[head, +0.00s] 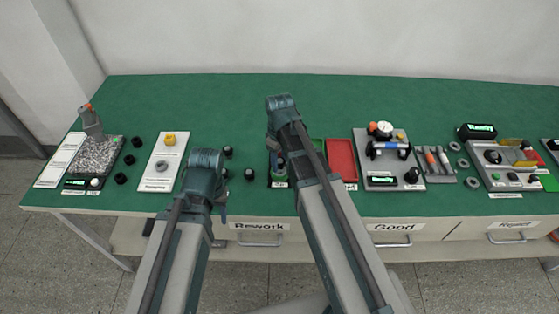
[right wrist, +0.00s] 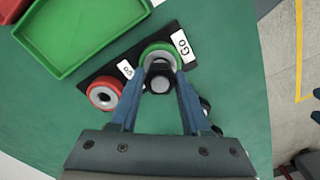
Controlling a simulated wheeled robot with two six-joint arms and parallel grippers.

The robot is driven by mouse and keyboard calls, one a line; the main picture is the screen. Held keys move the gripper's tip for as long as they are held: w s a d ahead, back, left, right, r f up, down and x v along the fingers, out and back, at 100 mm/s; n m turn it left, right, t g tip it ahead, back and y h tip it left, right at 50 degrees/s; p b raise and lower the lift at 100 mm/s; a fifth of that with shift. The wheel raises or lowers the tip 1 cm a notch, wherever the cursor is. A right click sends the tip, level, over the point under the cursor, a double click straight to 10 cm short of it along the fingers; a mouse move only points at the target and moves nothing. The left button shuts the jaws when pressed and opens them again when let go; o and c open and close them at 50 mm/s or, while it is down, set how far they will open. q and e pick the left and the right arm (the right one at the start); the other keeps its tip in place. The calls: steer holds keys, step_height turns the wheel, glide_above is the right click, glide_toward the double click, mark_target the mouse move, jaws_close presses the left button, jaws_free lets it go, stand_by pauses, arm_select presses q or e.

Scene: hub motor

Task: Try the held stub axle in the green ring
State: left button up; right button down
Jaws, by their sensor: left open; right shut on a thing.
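In the right wrist view, my right gripper (right wrist: 160,88) is shut on a dark stub axle (right wrist: 159,74) with a pale round end. The axle overlaps the near part of the green ring (right wrist: 149,46) in this view; I cannot tell whether its lower end is inside the bore. The green ring sits on a black gauge base (right wrist: 92,73) beside a red ring (right wrist: 103,93). In the head view, my right gripper (head: 278,160) is over the gauge, partly hidden by its arm. My left gripper (head: 220,213) is open near the table's front edge, mostly hidden by its wrist.
A green tray (head: 313,152) and a red tray (head: 341,160) lie right of the gauge. A dial fixture (head: 387,165) stands further right. Several black parts (head: 249,174) lie left of the gauge. A granite block (head: 93,158) is at far left. The table's back is clear.

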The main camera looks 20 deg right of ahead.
mark_target(280, 160)
steer(key=shift+f+b, duration=0.3)
steer(key=shift+f, duration=0.05)
stand_by(0.8)
steer(key=shift+c, duration=1.4)
jaws_free()
steer(key=shift+o, duration=1.4)
steer(key=shift+r, duration=0.15)
steer(key=shift+r+p, duration=3.45)
steer(key=shift+p, duration=0.15)
